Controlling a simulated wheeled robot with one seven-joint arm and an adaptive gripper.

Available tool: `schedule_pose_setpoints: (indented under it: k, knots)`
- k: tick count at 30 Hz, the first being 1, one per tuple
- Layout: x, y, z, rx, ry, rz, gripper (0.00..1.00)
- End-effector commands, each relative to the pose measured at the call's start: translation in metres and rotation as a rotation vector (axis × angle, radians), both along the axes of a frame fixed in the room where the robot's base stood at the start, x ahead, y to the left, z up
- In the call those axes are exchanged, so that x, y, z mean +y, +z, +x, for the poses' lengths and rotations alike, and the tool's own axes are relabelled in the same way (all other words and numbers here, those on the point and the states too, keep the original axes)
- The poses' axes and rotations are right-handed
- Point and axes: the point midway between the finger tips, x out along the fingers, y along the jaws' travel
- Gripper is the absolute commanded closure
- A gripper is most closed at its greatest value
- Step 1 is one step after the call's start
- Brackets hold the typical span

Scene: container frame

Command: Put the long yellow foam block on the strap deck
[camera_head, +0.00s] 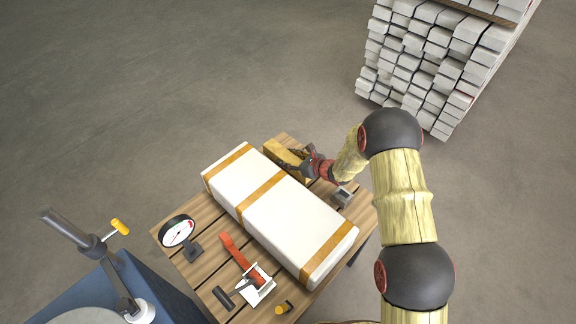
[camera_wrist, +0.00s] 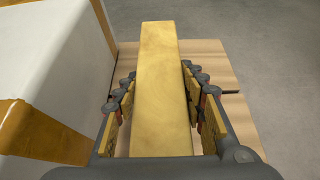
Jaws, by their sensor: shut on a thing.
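The long yellow foam block (camera_head: 276,153) is at the far end of the wooden slatted deck (camera_head: 285,136), beside a long white block with orange straps (camera_head: 270,210). My gripper (camera_head: 307,160) is shut on it. In the wrist view the foam block (camera_wrist: 160,55) runs lengthwise away from me between the two fingers of my gripper (camera_wrist: 162,88). The deck's wood shows below and beyond it in the wrist view. I cannot tell whether the foam block touches the deck. Part of it is hidden behind my fingers.
A round gauge (camera_head: 178,232), a red-handled tool (camera_head: 238,257), a black-handled piece (camera_head: 236,290) and a small grey bracket (camera_head: 343,195) are on the deck. A blue machine (camera_head: 165,292) stands at lower left. A stack of white bars (camera_head: 425,65) stands at upper right. Open floor surrounds these.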

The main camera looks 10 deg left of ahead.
Motion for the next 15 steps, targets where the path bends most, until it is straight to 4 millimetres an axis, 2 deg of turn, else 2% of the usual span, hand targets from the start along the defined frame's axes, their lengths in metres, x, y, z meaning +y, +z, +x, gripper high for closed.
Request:
schedule_pose_setpoints:
  k: [1,4,15]
  knots:
    - [0.000,-0.013,-0.001,0.004,-0.001,-0.001,0.76]
    - [0.000,-0.023,-0.001,0.002,0.000,-0.001,0.76]
    - [0.000,-0.026,-0.001,0.001,0.001,-0.001,0.76]
